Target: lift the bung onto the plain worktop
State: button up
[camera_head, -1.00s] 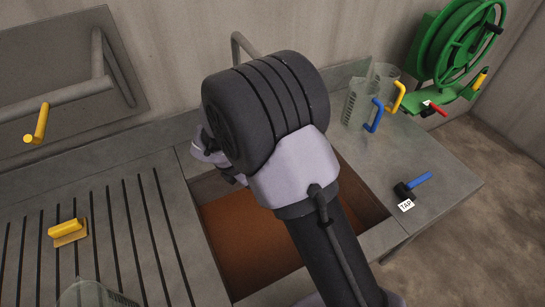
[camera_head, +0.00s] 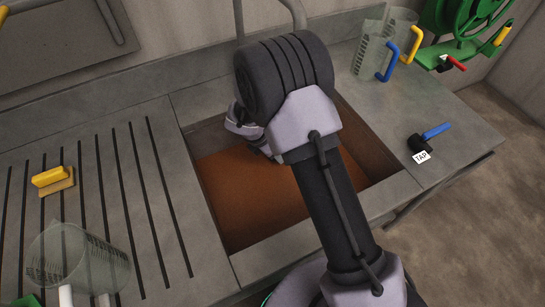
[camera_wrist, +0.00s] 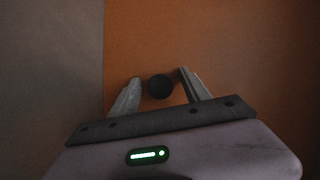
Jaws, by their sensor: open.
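A dark round bung (camera_wrist: 160,87) shows in the wrist view against an orange-brown surface. My gripper (camera_wrist: 160,77) is open, with one finger on each side of the bung; I cannot tell if either touches it. In the head view my arm reaches into the sink (camera_head: 255,205), whose floor is orange-brown. The bung is hidden there, and my gripper is mostly behind my wrist. The plain worktop (camera_head: 425,95) is the smooth grey surface right of the sink.
Clear jugs with blue and yellow handles (camera_head: 372,55) stand at the worktop's back. A blue-handled tap key (camera_head: 430,137) with a TAP label lies near its right edge.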

grip_shut()
jog(key=shift+r, duration=0.1)
